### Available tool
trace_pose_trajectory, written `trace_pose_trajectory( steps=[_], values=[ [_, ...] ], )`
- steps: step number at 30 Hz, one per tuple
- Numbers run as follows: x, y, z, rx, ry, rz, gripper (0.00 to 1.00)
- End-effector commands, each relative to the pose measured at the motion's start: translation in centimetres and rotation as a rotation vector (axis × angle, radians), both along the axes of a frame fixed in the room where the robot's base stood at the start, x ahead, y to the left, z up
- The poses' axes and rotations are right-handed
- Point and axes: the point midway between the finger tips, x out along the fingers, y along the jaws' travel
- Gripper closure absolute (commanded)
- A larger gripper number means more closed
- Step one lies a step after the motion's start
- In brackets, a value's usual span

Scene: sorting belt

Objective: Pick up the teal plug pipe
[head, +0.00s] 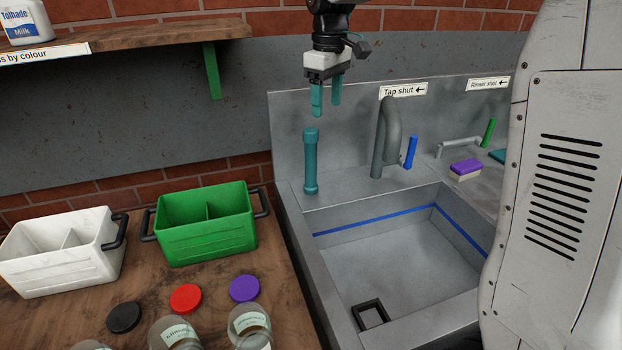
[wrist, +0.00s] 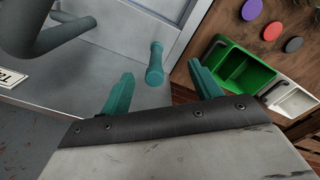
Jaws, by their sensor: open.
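The teal plug pipe (head: 311,160) stands upright on the back left ledge of the sink, left of the tap, in the head view. In the wrist view the pipe (wrist: 155,63) shows between and beyond the two fingers. My gripper (head: 326,97) is above the pipe's top in the head view, with its teal fingers pointing down. The fingers are apart and nothing is between their tips. In the wrist view my gripper (wrist: 162,82) shows both fingers spread, and I see no contact with the pipe.
The grey tap (head: 388,140) with a blue lever (head: 410,153) stands right of the pipe. The sink basin (head: 385,275) is in front. A green divided caddy (head: 208,243) and a white caddy (head: 65,270) stand left, with jars and lids nearer. A shelf (head: 150,35) is upper left.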

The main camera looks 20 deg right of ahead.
Motion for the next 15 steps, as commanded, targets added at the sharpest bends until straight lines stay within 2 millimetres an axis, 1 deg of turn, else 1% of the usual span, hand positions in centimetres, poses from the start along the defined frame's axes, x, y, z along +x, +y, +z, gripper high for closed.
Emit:
trace_pose_trajectory(
  steps=[1,3,6,10,15],
  values=[
    [1.9,0.2,-0.9,0.000,0.008,0.028,0.37],
    [3.8,0.3,-1.6,0.000,0.012,0.065,0.37],
    [5.6,0.5,-2.5,-0.001,0.016,0.103,0.37],
    [6.7,0.6,-3.3,-0.001,0.020,0.126,0.37],
    [6.8,0.6,-5.2,0.000,0.020,0.130,0.37]
  ],
)
